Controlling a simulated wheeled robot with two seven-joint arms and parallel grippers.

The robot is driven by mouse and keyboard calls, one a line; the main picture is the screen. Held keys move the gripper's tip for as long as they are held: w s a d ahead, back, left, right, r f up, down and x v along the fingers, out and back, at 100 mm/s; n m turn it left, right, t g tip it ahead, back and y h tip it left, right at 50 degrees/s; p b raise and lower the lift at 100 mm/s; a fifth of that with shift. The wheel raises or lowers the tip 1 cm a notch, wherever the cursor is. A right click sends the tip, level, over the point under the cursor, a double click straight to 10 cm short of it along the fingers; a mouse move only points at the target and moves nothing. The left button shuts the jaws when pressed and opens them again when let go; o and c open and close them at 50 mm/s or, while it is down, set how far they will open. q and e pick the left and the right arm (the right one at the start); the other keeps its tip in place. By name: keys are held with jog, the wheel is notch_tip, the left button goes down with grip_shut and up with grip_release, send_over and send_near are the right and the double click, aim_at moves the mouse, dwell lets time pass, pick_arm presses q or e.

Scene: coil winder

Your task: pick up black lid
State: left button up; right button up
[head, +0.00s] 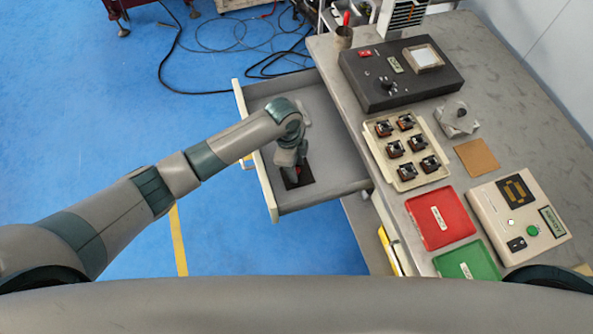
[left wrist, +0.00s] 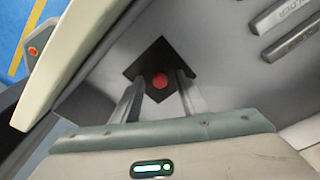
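The black lid (head: 304,180) is a flat, dark square lying on the floor of the open grey drawer (head: 334,165). In the left wrist view, the black lid (left wrist: 149,60) has a round red knob (left wrist: 160,81) at its middle. My left gripper (head: 292,175) points down into the drawer right over the lid and hides part of it in the head view. In the left wrist view, the fingers of my left gripper (left wrist: 158,92) are apart, one on each side of the red knob, with nothing held between them. My right gripper is out of view.
The drawer's cream front (head: 256,160) stands left of my gripper. Grey labelled bars (left wrist: 284,14) lie in the drawer. The workbench (head: 500,60) on the right carries a tray of small parts (head: 411,172), a red tray (head: 440,217), a green tray (head: 468,262) and a black box (head: 400,85).

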aim_at(299, 170)
pick_arm(q)
jog(key=shift+c, duration=0.6)
grip_shut()
